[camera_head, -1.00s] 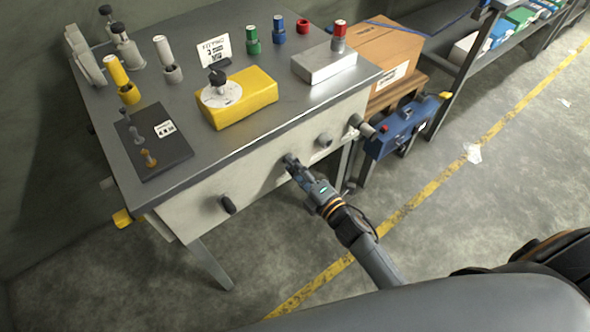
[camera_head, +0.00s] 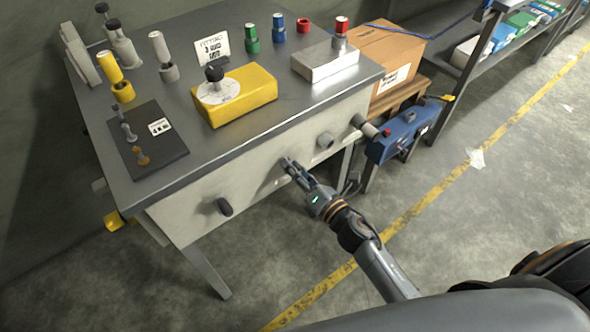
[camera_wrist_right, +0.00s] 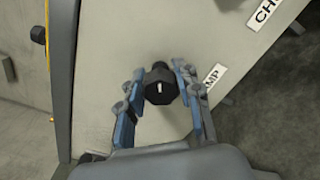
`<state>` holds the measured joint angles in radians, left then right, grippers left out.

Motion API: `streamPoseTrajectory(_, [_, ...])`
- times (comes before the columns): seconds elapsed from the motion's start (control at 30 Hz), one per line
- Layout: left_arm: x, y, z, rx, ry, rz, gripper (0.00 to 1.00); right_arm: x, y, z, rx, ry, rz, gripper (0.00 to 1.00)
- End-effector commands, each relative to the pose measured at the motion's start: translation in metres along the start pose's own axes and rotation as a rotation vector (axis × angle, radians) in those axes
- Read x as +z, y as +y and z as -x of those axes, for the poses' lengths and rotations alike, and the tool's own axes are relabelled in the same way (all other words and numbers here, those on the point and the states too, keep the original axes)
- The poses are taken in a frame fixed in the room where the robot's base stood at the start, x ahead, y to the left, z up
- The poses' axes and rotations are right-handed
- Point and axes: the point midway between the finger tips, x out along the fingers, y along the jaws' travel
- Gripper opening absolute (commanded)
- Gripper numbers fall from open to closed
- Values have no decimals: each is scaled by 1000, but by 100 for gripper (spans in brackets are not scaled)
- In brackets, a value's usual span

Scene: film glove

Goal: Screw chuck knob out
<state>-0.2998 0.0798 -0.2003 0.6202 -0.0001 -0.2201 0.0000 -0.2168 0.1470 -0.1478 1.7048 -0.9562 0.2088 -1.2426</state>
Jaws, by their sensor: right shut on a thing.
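My right gripper (camera_head: 288,164) is at the front panel (camera_head: 250,178) of the grey bench. In the right wrist view its two blue-grey fingers (camera_wrist_right: 160,76) are shut on a black knob (camera_wrist_right: 161,90) with a white mark on its face. The knob's stem meets the pale panel behind it. One label (camera_wrist_right: 215,76) beside it ends in "MP"; another label (camera_wrist_right: 262,13), cut off at top right, begins with "CH". In the head view the fingers hide the held knob. A second black knob (camera_head: 225,207) sits further left on the panel. My left gripper is not in view.
A blue box (camera_head: 400,137) stands by the bench. The bench top holds a yellow block (camera_head: 250,99) and several small parts. The floor before the bench is clear.

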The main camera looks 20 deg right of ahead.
Motion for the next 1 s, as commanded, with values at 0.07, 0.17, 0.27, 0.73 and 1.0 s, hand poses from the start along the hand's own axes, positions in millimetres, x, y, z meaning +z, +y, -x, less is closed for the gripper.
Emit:
streamPoseTrajectory(0.07, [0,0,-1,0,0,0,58,2,2,-2,5,-4,12,2])
streamPoseTrajectory(0.17, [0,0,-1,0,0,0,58,3,2,-2,5,-4,20,2])
streamPoseTrajectory(0.27, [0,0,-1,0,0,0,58,3,3,-2,5,-4,22,2])
streamPoseTrajectory(0.73, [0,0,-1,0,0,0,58,2,2,-1,4,-3,19,58])
streamPoseTrajectory(1.0, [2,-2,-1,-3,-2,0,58,0,0,4,1,-1,18,58])
